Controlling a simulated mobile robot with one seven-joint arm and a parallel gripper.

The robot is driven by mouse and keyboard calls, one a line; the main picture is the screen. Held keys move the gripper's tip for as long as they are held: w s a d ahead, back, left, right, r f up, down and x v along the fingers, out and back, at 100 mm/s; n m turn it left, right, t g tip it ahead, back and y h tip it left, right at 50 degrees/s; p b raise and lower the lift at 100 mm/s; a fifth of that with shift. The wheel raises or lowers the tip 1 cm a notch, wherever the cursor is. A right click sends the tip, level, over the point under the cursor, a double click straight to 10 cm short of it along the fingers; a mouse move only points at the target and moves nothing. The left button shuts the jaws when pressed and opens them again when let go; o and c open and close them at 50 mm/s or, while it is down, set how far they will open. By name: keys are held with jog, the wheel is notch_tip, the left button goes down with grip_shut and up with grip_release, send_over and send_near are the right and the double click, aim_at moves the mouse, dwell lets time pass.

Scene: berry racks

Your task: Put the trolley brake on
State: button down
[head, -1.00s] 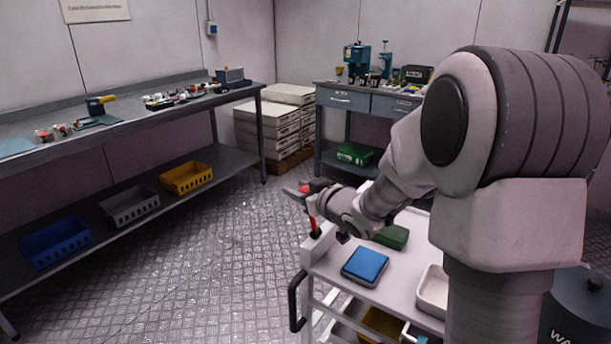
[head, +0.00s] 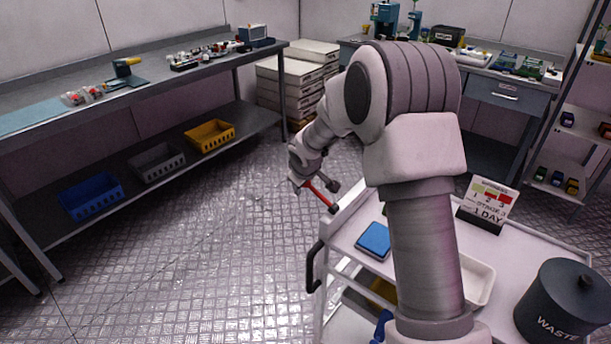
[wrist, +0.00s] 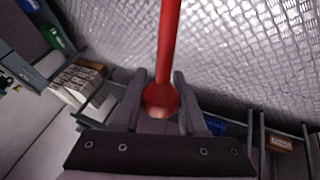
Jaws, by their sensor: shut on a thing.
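The red brake lever (head: 319,195) is at the far left corner of the white trolley (head: 345,222) in the head view. It leans over to the left, outward from the trolley, with its lower end at a dark pivot. My gripper (head: 302,183) is at the upper end of the lever. In the wrist view the red lever (wrist: 168,45) runs up out of the picture, and its round knob sits between the two fingers of my gripper (wrist: 161,98). The gripper is shut on the knob.
On the trolley top are a blue pad (head: 374,239), a white tray (head: 478,280), a sign (head: 490,203) and a dark waste bin (head: 562,305). A long bench (head: 130,85) with crates below stands at left. The floor (head: 220,240) between is clear.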

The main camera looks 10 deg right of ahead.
notch_tip(320, 180, down, 2)
jog(key=shift+f, duration=0.1)
jog(key=shift+s+f, duration=0.1)
dwell(0.5)
jog(key=shift+c, duration=2.2)
grip_release()
jog(key=shift+r, duration=0.2)
jog(key=p+v, duration=0.2)
jog(key=v, duration=1.5)
jog(key=shift+r, duration=0.3)
jog(key=shift+a, duration=0.1)
